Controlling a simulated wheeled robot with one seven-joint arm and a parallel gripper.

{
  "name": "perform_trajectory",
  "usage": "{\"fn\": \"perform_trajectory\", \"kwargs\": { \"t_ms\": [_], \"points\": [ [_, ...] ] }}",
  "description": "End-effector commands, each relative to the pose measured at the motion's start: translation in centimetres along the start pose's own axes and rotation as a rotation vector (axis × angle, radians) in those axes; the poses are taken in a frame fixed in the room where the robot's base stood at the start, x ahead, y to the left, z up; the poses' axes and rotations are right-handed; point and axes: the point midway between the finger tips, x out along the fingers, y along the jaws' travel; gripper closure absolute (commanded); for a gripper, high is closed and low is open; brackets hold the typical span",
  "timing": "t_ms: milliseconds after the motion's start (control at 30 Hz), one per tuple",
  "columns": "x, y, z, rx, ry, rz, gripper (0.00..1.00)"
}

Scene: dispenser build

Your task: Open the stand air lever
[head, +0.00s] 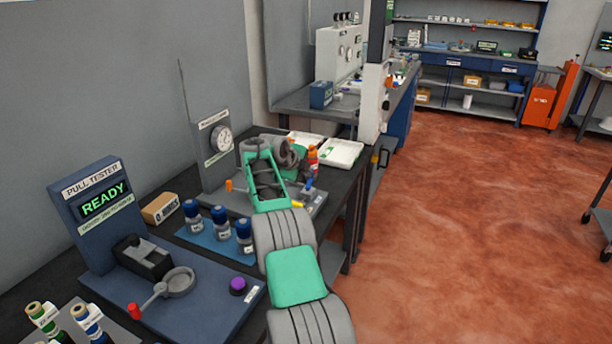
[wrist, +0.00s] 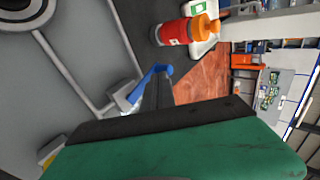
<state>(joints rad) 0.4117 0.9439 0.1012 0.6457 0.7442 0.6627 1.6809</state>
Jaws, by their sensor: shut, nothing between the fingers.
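The grey stand (head: 214,150) with a round gauge (head: 221,140) stands on the bench in the head view. A small blue lever (head: 309,180) shows near the right end of its base. In the wrist view the blue lever (wrist: 148,77) angles up from a pale block, close beside the tip of my gripper (wrist: 162,88). My gripper is shut with nothing between its fingers. I cannot tell whether it touches the lever. In the head view my arm hides part of the stand base, and the fingertips are not clear.
A red bottle with an orange top (wrist: 188,32) stands just beyond the lever; it also shows in the head view (head: 313,158). White trays (head: 342,152) lie behind. Blue-capped bottles (head: 219,218) and the pull tester (head: 95,215) stand nearer on the bench.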

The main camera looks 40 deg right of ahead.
Motion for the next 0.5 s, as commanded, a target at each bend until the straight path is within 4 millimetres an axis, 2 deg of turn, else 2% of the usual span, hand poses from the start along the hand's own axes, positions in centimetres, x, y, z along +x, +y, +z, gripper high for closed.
{"fn": "perform_trajectory", "kwargs": {
  "t_ms": [500],
  "points": [
    [-0.25, 0.25, -0.19, 0.0, 0.0, 0.0, 1.0]
  ]
}}
